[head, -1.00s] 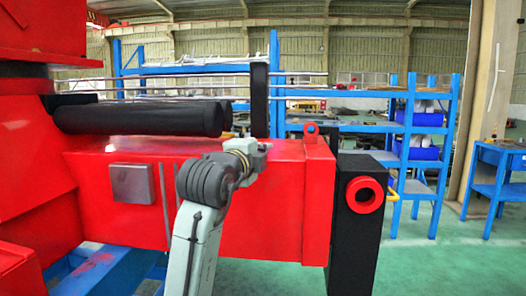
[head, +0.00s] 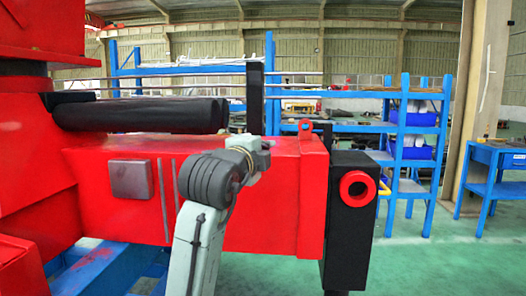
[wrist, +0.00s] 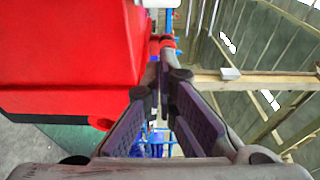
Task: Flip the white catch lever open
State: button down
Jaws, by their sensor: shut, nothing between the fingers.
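My gripper (wrist: 163,48) is in the middle of the wrist view, its two dark fingers meeting at the tips with nothing between them. A small white piece (wrist: 160,3) shows at the top edge of the wrist view, beyond the fingertips; I cannot tell whether it is the catch lever. I cannot make out a white lever in the head view. There, my arm rises in front of the red beam (head: 90,190), and my fingers are hidden behind its wrist.
A black block with a red ring (head: 357,188) stands at the beam's right end. A black upright (head: 255,95) and black rollers (head: 140,115) sit above the beam. Blue shelving (head: 405,150) and a blue table (head: 490,170) stand behind. Green floor at right is clear.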

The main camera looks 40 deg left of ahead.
jog(key=shift+s+a+b+v, duration=0.1)
jog(key=shift+a+b+v, duration=0.1)
jog(key=shift+v, duration=0.7)
jog(key=shift+s+a+b+v, duration=0.1)
jog(key=shift+a+b+v, duration=0.1)
jog(key=shift+v, duration=0.7)
jog(key=shift+a+b+v, duration=0.1)
jog(key=shift+b+v, duration=0.1)
jog(key=shift+v, duration=0.7)
jog(key=shift+f, duration=0.15)
